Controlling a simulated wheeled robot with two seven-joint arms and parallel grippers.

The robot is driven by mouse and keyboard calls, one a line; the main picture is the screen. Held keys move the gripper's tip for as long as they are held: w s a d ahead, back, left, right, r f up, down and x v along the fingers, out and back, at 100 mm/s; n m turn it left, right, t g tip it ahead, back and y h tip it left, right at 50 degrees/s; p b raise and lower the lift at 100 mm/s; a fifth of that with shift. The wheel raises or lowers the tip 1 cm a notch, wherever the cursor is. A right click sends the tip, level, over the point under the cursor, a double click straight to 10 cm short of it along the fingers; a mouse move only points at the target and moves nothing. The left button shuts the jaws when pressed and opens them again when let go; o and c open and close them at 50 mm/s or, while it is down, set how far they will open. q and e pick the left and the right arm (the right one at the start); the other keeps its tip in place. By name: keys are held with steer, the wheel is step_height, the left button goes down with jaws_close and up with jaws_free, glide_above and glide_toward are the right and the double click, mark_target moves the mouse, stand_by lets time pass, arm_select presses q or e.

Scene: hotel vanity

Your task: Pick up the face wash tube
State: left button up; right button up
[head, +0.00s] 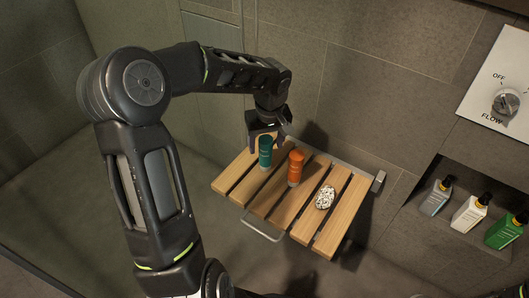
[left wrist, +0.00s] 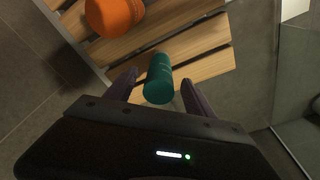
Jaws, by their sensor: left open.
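A teal tube (head: 265,151) stands upright on the slatted wooden shelf (head: 333,238), near its back left. An orange tube (head: 295,168) stands to its right. I cannot tell from any label which one is the face wash. My left gripper (head: 266,141) is at the teal tube, open, with its fingers on either side of it. In the left wrist view the teal tube (left wrist: 158,79) sits between the two open fingers (left wrist: 158,82), with a gap showing on each side. The orange tube (left wrist: 113,14) is at the upper left there. My right gripper is not in view.
A speckled white, rounded object (head: 325,197) lies on the shelf right of the orange tube. A metal bar (head: 262,228) is at the shelf's front edge. Several bottles (head: 470,213) stand in a wall niche at right, below a flow knob (head: 506,101).

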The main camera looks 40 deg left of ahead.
mark_target(265, 152)
arm_select(q)
steer(key=shift+r, duration=0.1)
steer(key=shift+w+a+f+b, duration=0.2)
steer(key=shift+f+b, duration=0.3)
steer(key=shift+f, duration=0.85)
steer(key=shift+w+a+f+b, duration=0.15)
steer(key=shift+f+b, duration=0.35)
steer(key=shift+f, duration=0.8)
steer(key=shift+s, duration=0.1)
steer(key=shift+c, duration=0.4)
steer(key=shift+r, duration=0.1)
jaws_close()
